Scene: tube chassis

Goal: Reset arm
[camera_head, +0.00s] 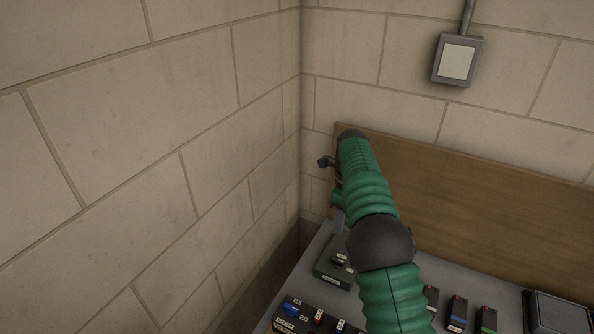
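My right arm, in green ribbed sleeving with a dark joint, reaches up from the bottom of the head view over the bench. A small dark part of my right gripper (327,163) shows at the left of the arm's far end, close to the wall corner. The arm hides most of the gripper, so its opening and anything in it cannot be made out. My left gripper is not in the view.
The grey bench (407,281) carries a green box (335,268), a dark panel with coloured parts (312,319), several small blocks (457,313) and a dark tray (558,311). A wooden backboard (490,204) and block walls (130,150) enclose it. A grey wall box (457,60) hangs above.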

